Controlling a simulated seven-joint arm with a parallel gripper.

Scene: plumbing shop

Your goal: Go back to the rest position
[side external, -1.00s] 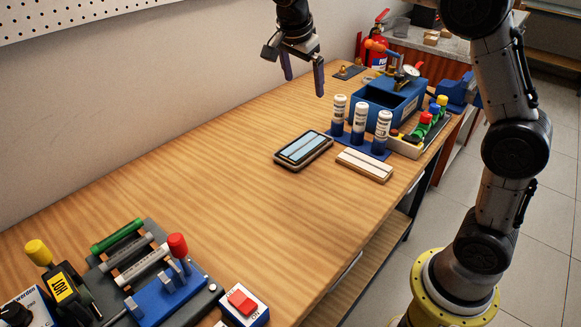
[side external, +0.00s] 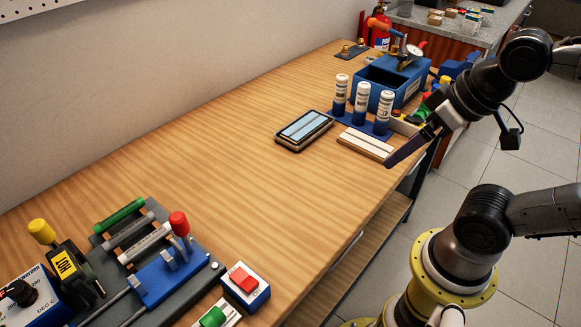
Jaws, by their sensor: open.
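A blue clamp fixture (side external: 168,276) and red button box (side external: 245,284) are at the near end. The middle is clear.

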